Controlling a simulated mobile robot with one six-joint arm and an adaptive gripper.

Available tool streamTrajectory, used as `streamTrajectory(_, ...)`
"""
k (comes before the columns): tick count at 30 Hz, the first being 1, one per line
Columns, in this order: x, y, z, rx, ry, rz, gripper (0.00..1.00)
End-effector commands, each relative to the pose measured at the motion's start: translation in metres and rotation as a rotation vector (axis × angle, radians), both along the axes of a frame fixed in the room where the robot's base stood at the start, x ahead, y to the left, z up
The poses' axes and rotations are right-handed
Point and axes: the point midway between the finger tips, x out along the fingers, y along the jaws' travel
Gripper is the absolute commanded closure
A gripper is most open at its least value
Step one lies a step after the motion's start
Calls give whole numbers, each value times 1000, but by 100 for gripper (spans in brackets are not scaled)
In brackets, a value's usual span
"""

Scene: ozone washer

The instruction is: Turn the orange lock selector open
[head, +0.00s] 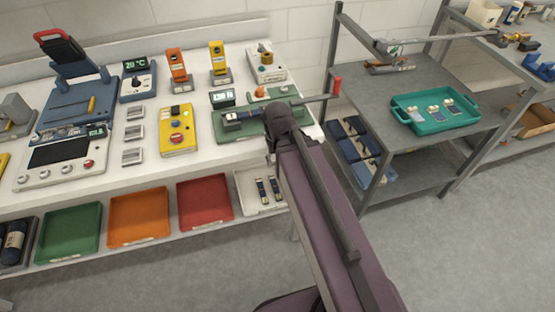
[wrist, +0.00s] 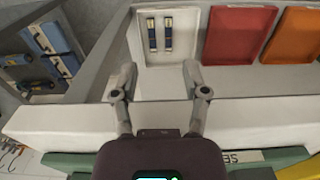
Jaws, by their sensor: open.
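A small orange knob (head: 258,92), which looks like the lock selector, sits at the back of the green-based unit (head: 222,135) on the white bench in the head view. Which way it is turned is too small to tell. My dark wrist covers the right part of that unit. My gripper (wrist: 158,80) is open and empty in the wrist view, its two fingers apart over the bench's front edge. The orange knob is not seen in the wrist view. In the head view the fingers are mostly hidden by my wrist.
Below the bench edge are a white bin (wrist: 140,50) with two blue cartridges, a red bin (head: 204,200) and an orange bin (head: 137,216). A yellow box (head: 177,138) stands left of the green-based unit. A grey rack (head: 365,110) with a teal tray (head: 435,123) is at right.

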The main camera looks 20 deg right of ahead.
Motion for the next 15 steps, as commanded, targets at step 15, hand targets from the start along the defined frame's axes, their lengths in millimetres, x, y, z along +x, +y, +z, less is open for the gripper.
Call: streamTrajectory(15, 2, 0, 15, 0, -4, -2, 41)
